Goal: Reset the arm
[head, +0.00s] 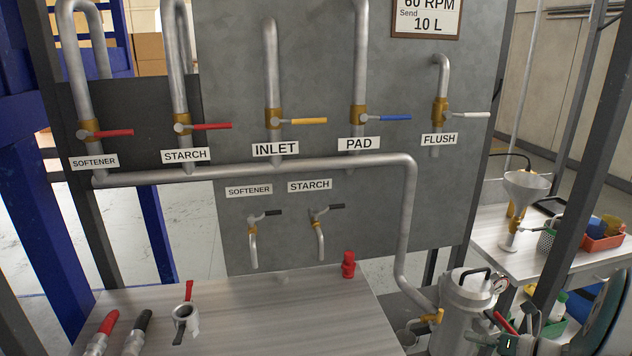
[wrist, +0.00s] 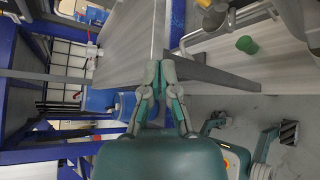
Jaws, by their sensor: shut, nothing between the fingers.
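My gripper (wrist: 159,68) shows in the wrist view, with its green and grey fingers brought together and nothing between them. Its fingertips appear in front of the edge of a grey table (wrist: 125,45); I cannot tell how far apart they are from it.
A panel (head: 225,100) carries pipes and labelled valves above a wooden-topped table (head: 250,310). A metal pot (head: 465,300) stands at the lower right, near a side table (head: 500,250) with a funnel (head: 526,186).

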